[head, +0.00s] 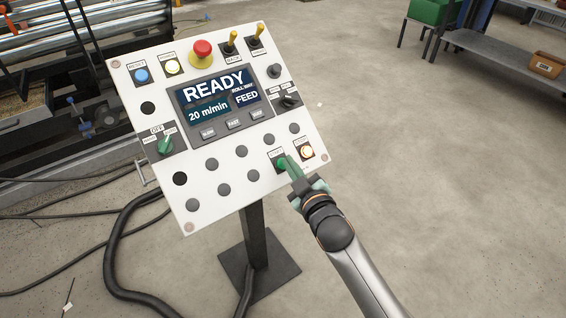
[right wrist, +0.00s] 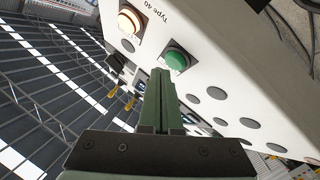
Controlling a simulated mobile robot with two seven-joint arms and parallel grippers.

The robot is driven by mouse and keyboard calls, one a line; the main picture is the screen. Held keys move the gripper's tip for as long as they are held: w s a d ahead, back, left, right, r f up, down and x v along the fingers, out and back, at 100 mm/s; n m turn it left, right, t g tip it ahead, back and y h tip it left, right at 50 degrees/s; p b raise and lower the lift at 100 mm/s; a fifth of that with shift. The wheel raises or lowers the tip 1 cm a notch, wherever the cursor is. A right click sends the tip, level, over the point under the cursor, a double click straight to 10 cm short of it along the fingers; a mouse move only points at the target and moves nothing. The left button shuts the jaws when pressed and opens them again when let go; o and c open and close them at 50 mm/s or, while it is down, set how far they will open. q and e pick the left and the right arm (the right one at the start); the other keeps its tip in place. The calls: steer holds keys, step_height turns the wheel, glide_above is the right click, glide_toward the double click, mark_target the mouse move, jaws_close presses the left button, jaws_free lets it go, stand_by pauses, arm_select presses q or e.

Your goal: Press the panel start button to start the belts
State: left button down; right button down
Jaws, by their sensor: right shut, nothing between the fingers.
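The white control panel (head: 222,175) stands tilted on a dark post. Its screen (head: 212,95) reads "READY", "20 m/min" and "FEED". The green start button (head: 279,163) is near the panel's lower right edge, partly hidden by my fingers in the head view. It shows as a green dome in the right wrist view (right wrist: 176,60). My right gripper (head: 287,168) is shut and empty, its green fingertips (right wrist: 162,78) right at the start button. I cannot tell whether they touch it. My left gripper is not in view.
A lit button (head: 307,151) sits just right of the start button. A red mushroom button (head: 202,51), yellow toggles (head: 232,37) and a green selector (head: 165,145) are elsewhere on the panel. Black cables (head: 120,225) lie on the floor at left.

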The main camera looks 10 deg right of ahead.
steer(key=shift+w+a+f, duration=0.1)
steer(key=shift+w+f, duration=0.1)
steer(key=shift+f, duration=0.05)
stand_by(0.3)
steer(key=shift+w+f+b, duration=0.25)
steer(key=shift+f+b, duration=0.05)
stand_by(0.4)
stand_by(0.3)
steer(key=shift+s+r+p, duration=0.5)
steer(key=shift+r+p, duration=0.05)
steer(key=shift+p, duration=0.45)
